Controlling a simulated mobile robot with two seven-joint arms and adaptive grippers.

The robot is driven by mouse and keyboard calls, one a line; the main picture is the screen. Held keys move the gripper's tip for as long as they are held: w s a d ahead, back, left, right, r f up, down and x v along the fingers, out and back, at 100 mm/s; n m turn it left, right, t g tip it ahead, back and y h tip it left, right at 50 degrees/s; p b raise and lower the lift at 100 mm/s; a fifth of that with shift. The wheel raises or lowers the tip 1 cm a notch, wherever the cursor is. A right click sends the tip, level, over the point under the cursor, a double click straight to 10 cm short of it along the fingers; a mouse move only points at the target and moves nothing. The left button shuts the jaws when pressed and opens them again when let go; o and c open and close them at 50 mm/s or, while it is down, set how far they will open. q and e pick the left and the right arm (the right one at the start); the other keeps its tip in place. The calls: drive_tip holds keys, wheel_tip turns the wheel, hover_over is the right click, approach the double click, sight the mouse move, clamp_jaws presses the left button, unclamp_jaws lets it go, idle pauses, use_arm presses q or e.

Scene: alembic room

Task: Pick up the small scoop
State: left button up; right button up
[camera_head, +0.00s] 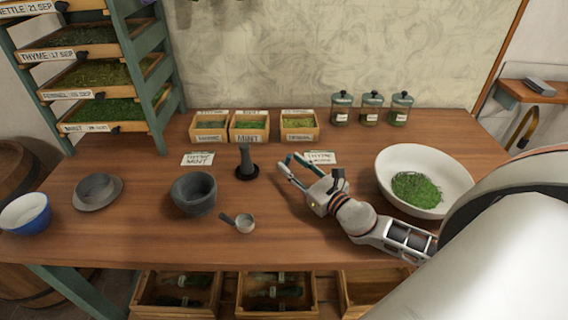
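The small scoop (243,223) lies on the wooden table near its front edge. It has a pale round bowl and a short dark handle pointing to the upper left. My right gripper (291,170) is above the table, up and to the right of the scoop and apart from it. Its fingers are spread open with nothing between them. The arm comes in from the right. My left gripper does not show.
A dark mortar (194,193) stands left of the scoop, and a dark pestle (246,164) stands upright behind it. A white bowl (447,172) with green herbs is at the right. Small crates (249,137) and glass jars (371,118) line the back. Table space right of the scoop is clear.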

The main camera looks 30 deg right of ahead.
sight(288, 159)
drive_tip(key=shift+w+a, duration=0.1)
drive_tip(key=shift+w, duration=1.4)
clamp_jaws()
drive_tip(key=shift+r, duration=0.15)
